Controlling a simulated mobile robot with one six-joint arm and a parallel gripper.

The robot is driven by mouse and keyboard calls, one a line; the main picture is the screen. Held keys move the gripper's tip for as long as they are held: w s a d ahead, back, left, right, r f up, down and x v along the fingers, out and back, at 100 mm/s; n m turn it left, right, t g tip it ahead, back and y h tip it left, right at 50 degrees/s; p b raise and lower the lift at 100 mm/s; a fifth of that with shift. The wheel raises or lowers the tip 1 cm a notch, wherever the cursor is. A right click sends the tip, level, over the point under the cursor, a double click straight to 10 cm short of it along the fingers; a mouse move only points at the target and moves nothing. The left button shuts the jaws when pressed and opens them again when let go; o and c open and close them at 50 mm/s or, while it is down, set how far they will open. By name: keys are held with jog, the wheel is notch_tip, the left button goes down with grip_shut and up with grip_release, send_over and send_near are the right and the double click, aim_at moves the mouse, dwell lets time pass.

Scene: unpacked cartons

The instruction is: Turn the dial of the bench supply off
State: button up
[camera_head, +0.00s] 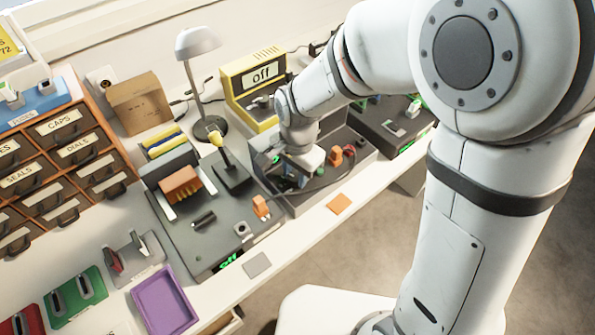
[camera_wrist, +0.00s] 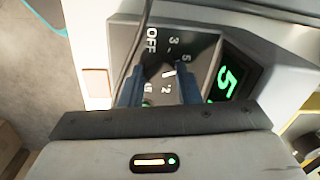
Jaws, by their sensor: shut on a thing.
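The bench supply shows in the wrist view as a dark panel (camera_wrist: 205,48) marked OFF, 3, 5 and other numbers, with a lit green display (camera_wrist: 226,82) reading 5. My gripper (camera_wrist: 159,88) is shut on the dial, with one blue finger on each side. Part of the dial is hard to make out against the dark panel. In the head view my gripper (camera_head: 292,175) is low over the grey supply (camera_head: 300,203), and my wrist hides much of it.
A yellow unit (camera_head: 240,84) reading off stands behind. A grey station (camera_head: 205,245) with a lamp (camera_head: 195,42) near it is to the left, and another dark unit (camera_head: 395,125) is to the right. A dark cable (camera_wrist: 137,50) crosses beside the panel in the wrist view.

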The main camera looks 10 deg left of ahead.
jog(key=shift+d, duration=0.25)
jog(key=shift+c, duration=0.3)
jog(key=shift+a, duration=0.15)
jog(key=shift+f+n, duration=0.1)
jog(key=shift+n, duration=1.3)
jog(key=n, duration=1)
jog(key=shift+n+g, duration=0.3)
jog(key=shift+n, duration=0.1)
jog(key=n, duration=0.4)
jog(key=shift+a, duration=0.1)
jog(key=shift+n, duration=0.3)
